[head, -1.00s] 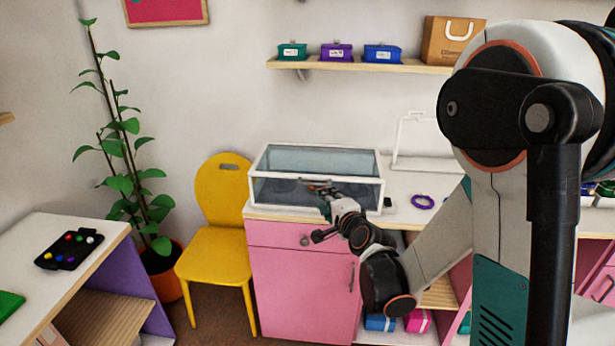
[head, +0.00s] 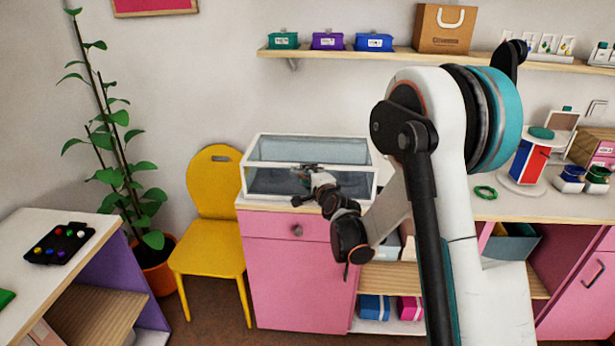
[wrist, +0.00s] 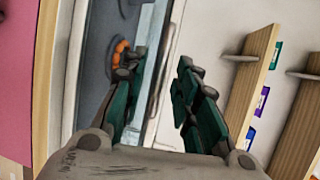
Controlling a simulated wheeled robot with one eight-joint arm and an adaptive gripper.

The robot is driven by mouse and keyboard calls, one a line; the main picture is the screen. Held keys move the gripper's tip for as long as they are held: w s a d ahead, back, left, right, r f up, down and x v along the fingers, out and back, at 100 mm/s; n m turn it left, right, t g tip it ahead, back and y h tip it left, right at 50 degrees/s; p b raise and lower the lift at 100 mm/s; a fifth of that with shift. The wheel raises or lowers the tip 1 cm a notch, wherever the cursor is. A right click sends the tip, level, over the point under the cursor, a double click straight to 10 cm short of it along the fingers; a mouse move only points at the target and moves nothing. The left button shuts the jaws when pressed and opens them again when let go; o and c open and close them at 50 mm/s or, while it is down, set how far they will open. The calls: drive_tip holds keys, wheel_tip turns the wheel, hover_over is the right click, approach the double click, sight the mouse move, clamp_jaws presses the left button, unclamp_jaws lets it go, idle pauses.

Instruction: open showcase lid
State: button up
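The showcase (head: 262,187) is a glass box with a white frame, standing on top of a pink cabinet. Its glass lid (head: 310,148) looks closed. My gripper (head: 304,171) is at the upper front edge of the showcase, near its middle. In the wrist view my gripper (wrist: 162,95) is open, with its green-padded fingers apart and nothing held. A pale frame edge of the showcase (wrist: 160,70) runs behind and between the fingers; I cannot tell whether they touch it. An orange beaded ring (wrist: 120,58) shows behind the glass, beside the left finger.
The pink cabinet (head: 285,270) is below the showcase. A yellow chair (head: 212,240) and a potted plant (head: 125,180) stand to its left. A wall shelf (head: 390,53) with small boxes hangs above. A green ring (head: 486,192) lies on the counter to the right.

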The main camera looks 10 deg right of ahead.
drive_tip(key=shift+w+a+f, duration=0.1)
drive_tip(key=shift+w+f, duration=0.05)
drive_tip(key=shift+w, duration=0.85)
clamp_jaws()
